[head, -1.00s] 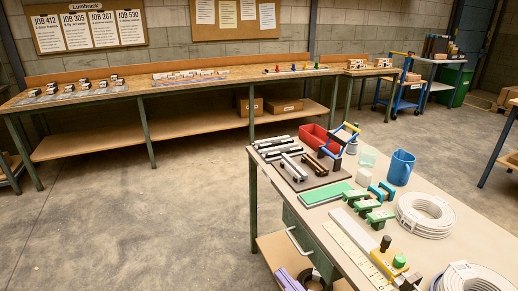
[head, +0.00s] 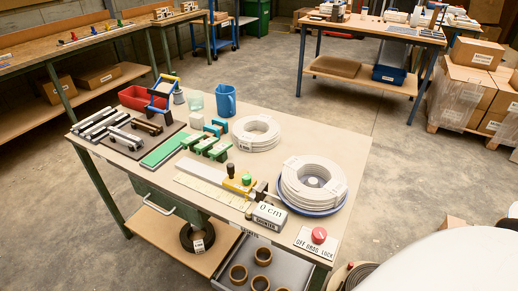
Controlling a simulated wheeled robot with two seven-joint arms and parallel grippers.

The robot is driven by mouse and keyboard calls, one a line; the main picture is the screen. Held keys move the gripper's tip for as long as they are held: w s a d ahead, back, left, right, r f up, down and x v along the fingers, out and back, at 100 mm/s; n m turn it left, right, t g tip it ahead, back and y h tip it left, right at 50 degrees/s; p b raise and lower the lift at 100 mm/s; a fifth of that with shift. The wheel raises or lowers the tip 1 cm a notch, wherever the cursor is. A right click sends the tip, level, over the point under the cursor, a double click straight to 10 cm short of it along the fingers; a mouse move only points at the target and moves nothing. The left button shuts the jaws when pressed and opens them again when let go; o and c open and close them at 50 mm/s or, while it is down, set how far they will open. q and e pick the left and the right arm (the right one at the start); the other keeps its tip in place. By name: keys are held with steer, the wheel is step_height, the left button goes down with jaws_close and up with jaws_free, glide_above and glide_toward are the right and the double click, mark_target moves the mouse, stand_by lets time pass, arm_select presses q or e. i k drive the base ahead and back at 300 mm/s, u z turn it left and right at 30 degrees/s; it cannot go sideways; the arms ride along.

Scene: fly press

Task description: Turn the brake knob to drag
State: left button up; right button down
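The brake knob (head: 319,236) is a red round knob at the near right corner of the workbench. It stands on a white label plate (head: 314,246) that reads OFF, DRAG, LOCK from left to right. The knob is too small here to tell which word it is set to. Neither of my grippers is in view.
An open drawer (head: 240,275) with brown rings sticks out below. A large white rounded shape (head: 440,265) fills the lower right.

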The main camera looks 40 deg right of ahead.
mark_target(319, 235)
steer(key=z, duration=1)
steer(key=k, duration=0.2)
steer(key=z, duration=0.2)
